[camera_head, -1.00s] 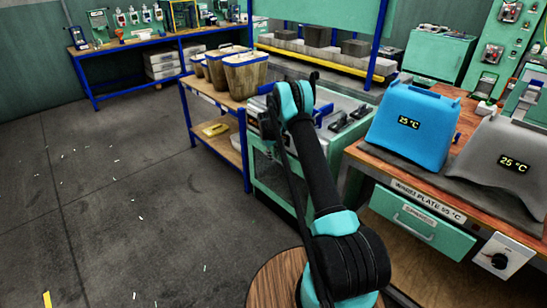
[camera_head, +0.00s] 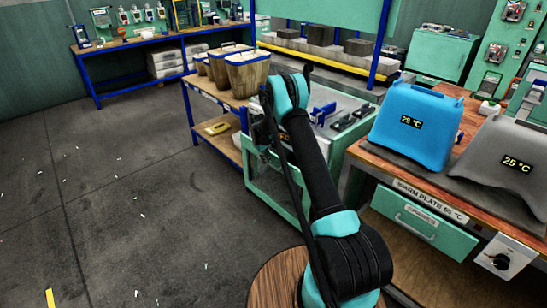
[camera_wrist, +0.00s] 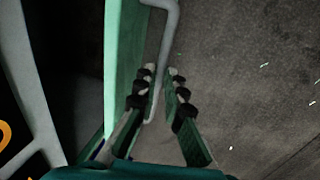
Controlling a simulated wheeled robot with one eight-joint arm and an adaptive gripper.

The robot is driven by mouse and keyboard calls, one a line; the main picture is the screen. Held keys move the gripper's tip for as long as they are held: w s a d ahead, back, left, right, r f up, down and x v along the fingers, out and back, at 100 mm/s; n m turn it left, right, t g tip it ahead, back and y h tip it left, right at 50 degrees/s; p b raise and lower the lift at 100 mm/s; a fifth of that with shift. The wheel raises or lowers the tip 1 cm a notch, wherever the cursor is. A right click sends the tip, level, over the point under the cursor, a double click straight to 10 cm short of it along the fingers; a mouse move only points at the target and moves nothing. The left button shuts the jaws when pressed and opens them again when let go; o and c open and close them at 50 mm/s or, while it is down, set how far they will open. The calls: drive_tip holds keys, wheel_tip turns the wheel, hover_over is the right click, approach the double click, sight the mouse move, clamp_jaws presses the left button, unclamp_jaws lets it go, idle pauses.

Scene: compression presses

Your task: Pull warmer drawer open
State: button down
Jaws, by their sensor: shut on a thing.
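A grey bar handle (camera_wrist: 167,35) comes down from the top on the panel's outer side. My gripper (camera_wrist: 162,72) is shut on this handle, with one finger on each side of it. In the head view my arm hides the gripper and the handle.
A blue cover (camera_head: 414,125) and a grey cover (camera_head: 502,160) sit on the wooden bench at right. Below them is a closed green drawer (camera_head: 420,225). The floor at left is clear apart from small scraps.

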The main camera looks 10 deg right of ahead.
drive_tip(key=s+a, duration=0.8)
drive_tip(key=a, duration=0.3)
drive_tip(key=s+a, duration=0.9)
drive_tip(key=a, duration=0.3)
drive_tip(key=shift+a, duration=0.25)
drive_tip(key=c, duration=1.6)
unclamp_jaws()
wheel_tip(320, 180, up, 12)
drive_tip(key=s+a, duration=0.1)
drive_tip(key=a, duration=0.1)
drive_tip(key=shift+s, duration=0.2)
drive_tip(key=shift+f, duration=0.15)
drive_tip(key=shift+d, duration=0.15)
